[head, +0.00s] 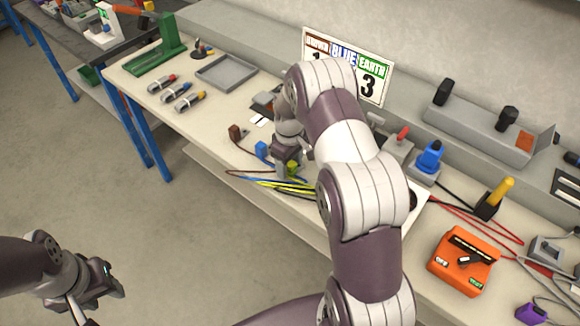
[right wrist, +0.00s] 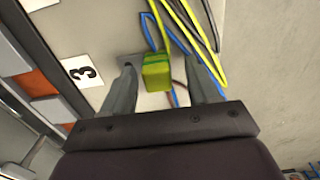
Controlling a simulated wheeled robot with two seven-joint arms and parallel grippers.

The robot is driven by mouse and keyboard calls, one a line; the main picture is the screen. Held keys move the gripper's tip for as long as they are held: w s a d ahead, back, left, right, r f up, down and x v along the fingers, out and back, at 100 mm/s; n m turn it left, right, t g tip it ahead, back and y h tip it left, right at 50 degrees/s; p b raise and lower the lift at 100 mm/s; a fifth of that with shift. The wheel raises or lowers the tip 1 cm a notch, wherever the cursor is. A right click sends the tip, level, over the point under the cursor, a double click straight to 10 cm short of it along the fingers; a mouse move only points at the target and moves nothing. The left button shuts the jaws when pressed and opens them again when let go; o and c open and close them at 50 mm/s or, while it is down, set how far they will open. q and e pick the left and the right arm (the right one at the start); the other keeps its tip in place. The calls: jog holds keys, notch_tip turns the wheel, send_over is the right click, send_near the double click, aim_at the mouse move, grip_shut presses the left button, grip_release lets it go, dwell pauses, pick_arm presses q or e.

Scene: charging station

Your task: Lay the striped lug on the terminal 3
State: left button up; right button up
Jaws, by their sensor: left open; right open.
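The striped lug is a yellow-green block (head: 293,168) at the end of a yellow-green cable, near the table's front edge. In the right wrist view the lug (right wrist: 157,76) is between the fingers of my right gripper (right wrist: 162,84), with a gap visible on either side. My right gripper (head: 288,160) is open over it. A card with a 3 (right wrist: 84,73) shows left of the fingers in the right wrist view. Terminal 3 itself is not clearly visible; my right arm covers part of the head view. My left gripper (head: 110,282) is open and empty, away from the table over the floor.
A blue lug (head: 262,149) and a brown lug (head: 236,132) lie left of the striped one, with cables alongside. A sign (head: 372,87) stands behind my right arm. A grey tray (head: 226,72) and several small tools are further left. An orange box (head: 463,262) stands at right.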

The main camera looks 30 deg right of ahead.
jog(key=shift+d+f, duration=0.3)
jog(key=shift+f, duration=0.05)
jog(key=shift+a+r, duration=0.1)
jog(key=shift+a, duration=0.15)
jog(key=c, duration=1)
jog(key=shift+d, duration=0.1)
jog(key=shift+c, duration=0.2)
